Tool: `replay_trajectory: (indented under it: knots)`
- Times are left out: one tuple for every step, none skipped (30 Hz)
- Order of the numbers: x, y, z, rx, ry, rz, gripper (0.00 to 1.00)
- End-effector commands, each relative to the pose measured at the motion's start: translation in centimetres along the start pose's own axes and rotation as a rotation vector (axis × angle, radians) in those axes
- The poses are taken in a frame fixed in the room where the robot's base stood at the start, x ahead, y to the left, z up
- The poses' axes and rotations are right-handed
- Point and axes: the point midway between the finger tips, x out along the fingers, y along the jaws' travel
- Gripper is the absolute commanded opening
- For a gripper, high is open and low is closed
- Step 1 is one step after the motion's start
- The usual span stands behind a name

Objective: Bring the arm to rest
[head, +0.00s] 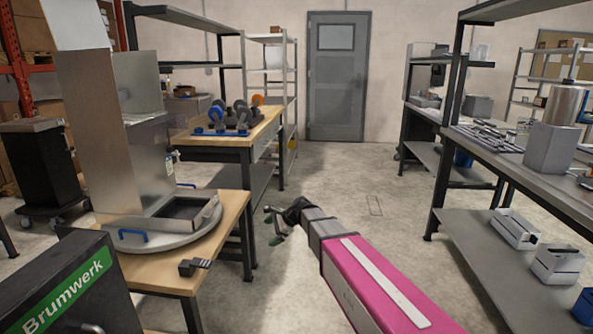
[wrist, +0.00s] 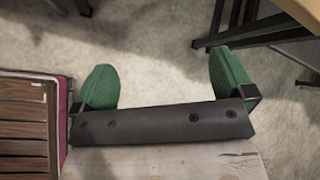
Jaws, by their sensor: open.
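My gripper (head: 273,225) is at the end of my pink arm, which reaches forward over the aisle in the head view. In the wrist view my gripper (wrist: 166,82) shows two green fingers set wide apart. It is open, with only bare concrete floor seen between the fingers. Nothing is held. In the head view the gripper is small, and it sits a little right of the near workbench (head: 237,205) on the left, apart from it as far as I can tell.
A metal dispenser (head: 120,130) stands on a round base on the left bench. Behind it a second bench (head: 243,135) holds blue and orange items. On the right, a long bench (head: 520,165) has white boxes (head: 515,229) on its lower shelf. The aisle floor towards the grey door (head: 338,85) is clear.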

Motion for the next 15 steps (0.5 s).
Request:
replay_trajectory:
  knots:
    - [-1.7, 3.1, -1.9, -0.085, 0.058, 0.029, 1.0]
    - [-2.5, 4.5, -3.0, -0.141, 0.09, 0.051, 1.0]
    - [-3.5, 6.4, -4.5, -0.216, 0.132, 0.085, 1.0]
    - [-4.3, 7.9, -5.6, -0.271, 0.161, 0.113, 1.0]
    - [-5.2, 9.3, -6.6, -0.327, 0.189, 0.143, 1.0]
    - [-6.4, 11.2, -8.0, -0.399, 0.224, 0.185, 1.0]
    - [-7.2, 12.7, -8.9, -0.454, 0.247, 0.22, 1.0]
    - [-8.2, 14.2, -9.8, -0.507, 0.27, 0.258, 1.0]
    - [-9.4, 16.2, -10.9, -0.578, 0.295, 0.311, 1.0]
    - [-10.4, 17.6, -11.7, -0.63, 0.312, 0.353, 1.0]
    - [-11.3, 19.1, -12.5, -0.679, 0.326, 0.395, 1.0]
    - [-12.5, 20.9, -13.4, -0.743, 0.34, 0.451, 1.0]
    - [-13.4, 22.2, -13.9, -0.787, 0.348, 0.493, 1.0]
    - [-14.2, 23.4, -14.4, -0.83, 0.353, 0.534, 1.0]
    - [-15.2, 24.9, -15.1, -0.879, 0.357, 0.585, 1.0]
